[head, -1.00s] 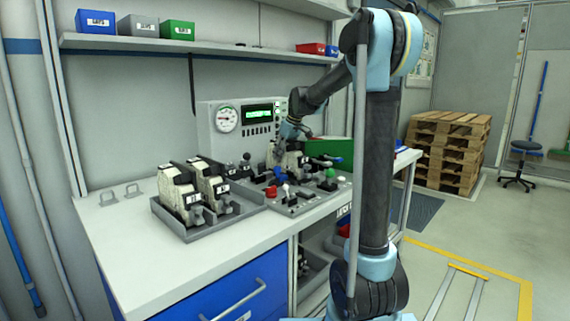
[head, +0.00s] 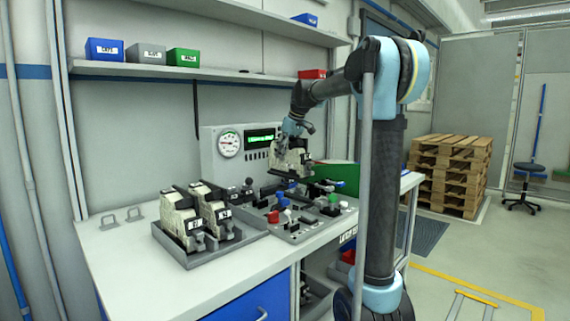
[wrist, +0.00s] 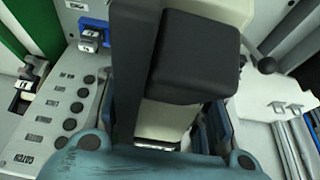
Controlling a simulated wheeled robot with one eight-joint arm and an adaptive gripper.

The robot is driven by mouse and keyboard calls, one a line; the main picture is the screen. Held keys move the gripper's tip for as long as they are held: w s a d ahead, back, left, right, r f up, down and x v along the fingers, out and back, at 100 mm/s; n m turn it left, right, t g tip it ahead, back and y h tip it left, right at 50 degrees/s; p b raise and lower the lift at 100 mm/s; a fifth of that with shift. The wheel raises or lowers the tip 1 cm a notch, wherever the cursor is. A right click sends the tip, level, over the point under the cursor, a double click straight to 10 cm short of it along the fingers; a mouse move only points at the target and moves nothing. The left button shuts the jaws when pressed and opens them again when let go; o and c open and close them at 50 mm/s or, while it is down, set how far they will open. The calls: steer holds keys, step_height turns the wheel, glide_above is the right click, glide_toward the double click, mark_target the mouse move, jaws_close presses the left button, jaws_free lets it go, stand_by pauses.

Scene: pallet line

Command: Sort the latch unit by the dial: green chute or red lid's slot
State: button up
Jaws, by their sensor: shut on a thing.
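My gripper (head: 294,130) is shut on a beige latch unit (head: 290,159). It holds the unit upright in the air above the fixture board, in front of the panel's right side. In the wrist view the unit's black block (wrist: 195,55) fills the middle and hides most of the grip. The round white dial (head: 229,144) is on the grey panel; its needle is too small to read. The green chute (head: 343,176) is right of the held unit, partly behind my arm. I cannot make out the red lid or its slot.
A grey tray (head: 212,254) with two more latch units (head: 183,218) stands at the left on the white bench (head: 120,250). The fixture board (head: 312,227) carries red, blue and green knobs. A shelf (head: 190,71) with small bins hangs above. The bench's front left is clear.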

steer(key=shift+r, duration=3.75)
